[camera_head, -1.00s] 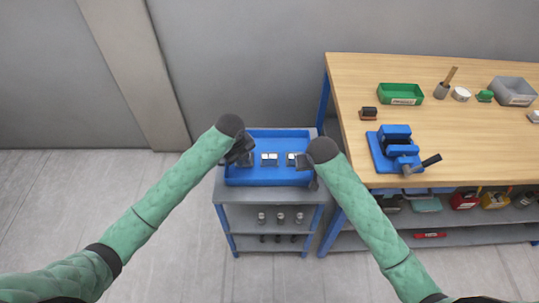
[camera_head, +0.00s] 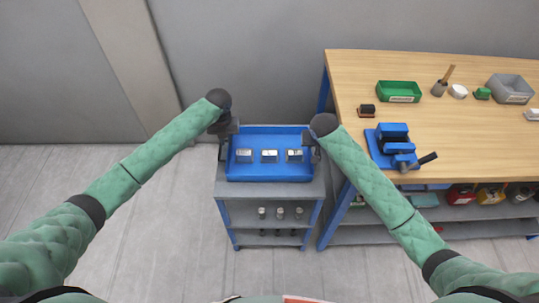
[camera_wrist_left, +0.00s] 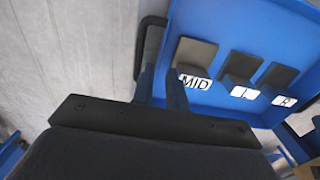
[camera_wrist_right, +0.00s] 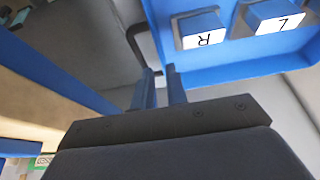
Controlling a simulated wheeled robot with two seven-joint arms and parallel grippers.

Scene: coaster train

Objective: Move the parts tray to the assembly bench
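The blue parts tray (camera_head: 270,176) sits on the top of a small grey shelf cart. It holds three grey blocks with white labels; the left wrist view shows MID (camera_wrist_left: 195,60), L (camera_wrist_left: 242,68) and R (camera_wrist_left: 280,80). My left gripper (camera_head: 222,150) is at the tray's left side, its fingers apart near a dark side handle (camera_wrist_left: 150,45). My right gripper (camera_head: 315,152) is at the right side, its fingers apart near another dark handle (camera_wrist_right: 135,45). Whether either handle lies between the fingers is unclear. The assembly bench (camera_head: 470,150) has a wooden top and stands right of the cart.
The bench carries a blue vise (camera_head: 393,148), a green bin (camera_head: 399,91), a grey bin (camera_head: 511,90) and small items. The cart (camera_head: 270,210) has lower shelves with small parts. Floor in front of the cart is clear.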

